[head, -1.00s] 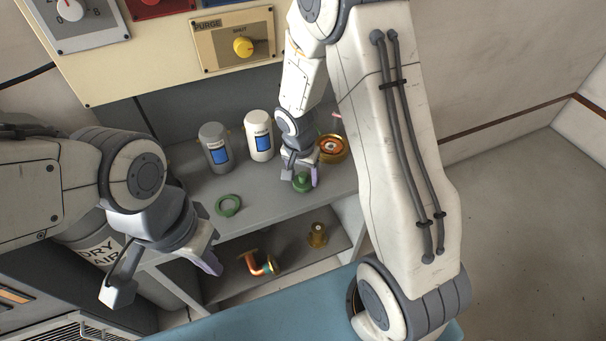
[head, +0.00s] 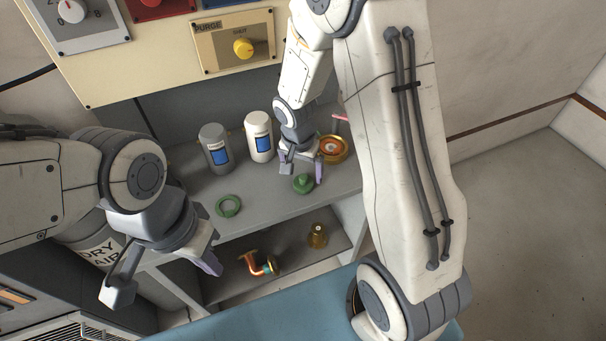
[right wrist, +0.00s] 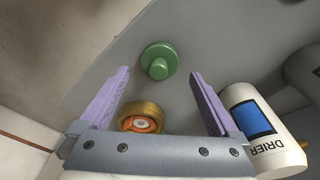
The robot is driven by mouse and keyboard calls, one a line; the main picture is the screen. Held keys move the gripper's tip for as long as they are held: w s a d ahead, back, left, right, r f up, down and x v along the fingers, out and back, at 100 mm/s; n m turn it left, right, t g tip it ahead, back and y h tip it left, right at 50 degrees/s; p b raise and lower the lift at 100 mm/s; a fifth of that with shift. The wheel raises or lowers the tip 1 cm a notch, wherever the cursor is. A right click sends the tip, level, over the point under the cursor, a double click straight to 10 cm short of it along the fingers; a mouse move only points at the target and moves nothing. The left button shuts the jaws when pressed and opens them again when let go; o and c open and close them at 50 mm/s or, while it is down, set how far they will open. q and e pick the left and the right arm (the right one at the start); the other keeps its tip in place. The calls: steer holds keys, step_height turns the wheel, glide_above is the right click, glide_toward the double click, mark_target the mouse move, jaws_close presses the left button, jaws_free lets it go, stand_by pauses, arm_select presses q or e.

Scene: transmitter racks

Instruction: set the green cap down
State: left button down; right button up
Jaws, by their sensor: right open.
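The green cap (head: 303,184) rests on the top of the grey shelf (head: 268,198), near its front edge, with its knob up. In the right wrist view the cap (right wrist: 159,61) lies just beyond the fingertips, apart from both. My right gripper (head: 303,178) is open and empty, just behind and above the cap; its two purple fingers (right wrist: 155,85) are spread wide in the wrist view. My left gripper (head: 168,280) is open and empty in front of the shelf at the left.
A green ring (head: 228,206) lies left of the cap. A grey canister (head: 215,148) and a white drier canister (head: 259,137) stand behind. A brass round fitting (head: 333,149) sits close to my right gripper. A copper elbow (head: 260,265) and brass piece (head: 317,236) are on the lower shelf.

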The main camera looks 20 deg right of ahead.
mark_target(300, 187)
step_height(300, 187, up, 9)
steer(key=s+a, duration=0.1)
steer(key=s+a+r+n, duration=0.2)
steer(key=s+a+n, duration=0.2)
steer(key=s, duration=0.3)
steer(key=s+a+r+n+y, duration=0.1)
steer(key=s+a+n, duration=0.3)
steer(key=s+n, duration=0.2)
steer(key=s+a+r+n+g+y, duration=0.1)
steer(key=s+a+n, duration=0.3)
steer(key=s, duration=0.5)
steer(key=shift+a+r+n, duration=0.4)
steer(key=shift+r+n, duration=0.4)
steer(key=shift+n, duration=0.2)
